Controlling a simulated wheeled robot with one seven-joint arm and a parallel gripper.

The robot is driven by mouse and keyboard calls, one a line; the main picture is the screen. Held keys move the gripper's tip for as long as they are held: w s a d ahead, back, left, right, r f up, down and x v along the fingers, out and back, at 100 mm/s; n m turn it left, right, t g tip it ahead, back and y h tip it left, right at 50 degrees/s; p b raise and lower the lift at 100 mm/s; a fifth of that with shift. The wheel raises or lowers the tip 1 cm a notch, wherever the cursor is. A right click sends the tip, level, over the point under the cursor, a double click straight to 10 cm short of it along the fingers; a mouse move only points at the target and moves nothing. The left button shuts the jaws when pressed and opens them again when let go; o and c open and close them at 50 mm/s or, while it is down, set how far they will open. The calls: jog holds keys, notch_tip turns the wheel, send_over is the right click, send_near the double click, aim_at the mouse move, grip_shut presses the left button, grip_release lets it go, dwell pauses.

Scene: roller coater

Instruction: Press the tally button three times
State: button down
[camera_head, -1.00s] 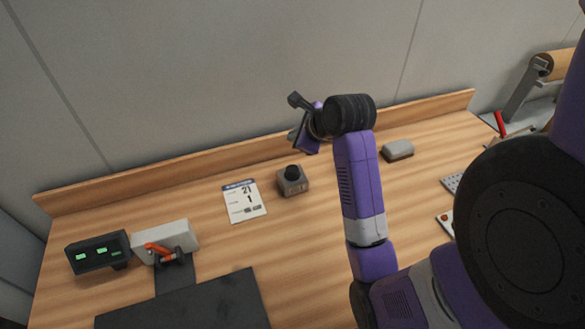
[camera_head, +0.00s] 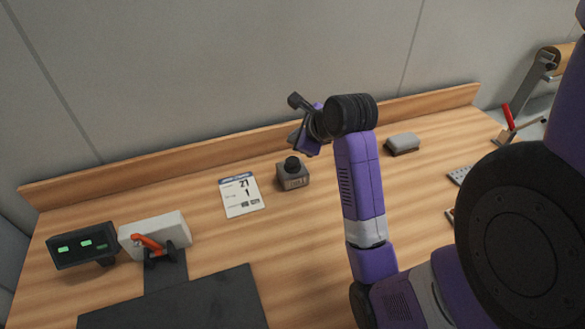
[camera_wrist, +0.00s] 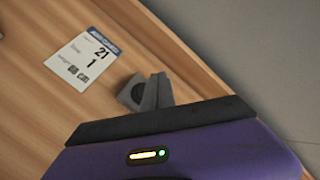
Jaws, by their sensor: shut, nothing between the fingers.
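The tally button is a dark round knob (camera_head: 292,163) on top of a small grey box (camera_head: 293,181) on the wooden bench. My gripper (camera_head: 305,143) is above and slightly behind the box in the head view, apart from the knob. Its fingers are small and mostly hidden there; it is shut and empty. In the wrist view my purple gripper body fills the bottom, and a grey shape with a dark round part (camera_wrist: 138,93) shows just beyond it. I cannot clearly separate box from fingertips there.
A printed card (camera_head: 241,195) lies left of the box. A display with green digits (camera_head: 82,246), a white block (camera_head: 150,230) and a red-handled device (camera_head: 150,246) stand at left. A grey block (camera_head: 402,144) is right of my arm. A wooden ledge (camera_head: 150,172) runs along the wall.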

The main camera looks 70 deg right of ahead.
aim_at(295, 162)
notch_tip(295, 162, down, 2)
jog(key=shift+f+b, duration=0.15)
jog(key=shift+b, duration=0.75)
jog(key=shift+f, duration=0.95)
jog(key=shift+f, duration=0.2)
dwell(0.4)
jog(key=shift+f, duration=0.2)
jog(key=shift+f, duration=0.6)
dwell(0.8)
dwell(0.3)
jog(key=shift+r+p, duration=1)
jog(key=shift+p, duration=0.4)
jog(key=shift+r, duration=0.1)
notch_tip(295, 162, up, 5)
jog(key=p, duration=0.6)
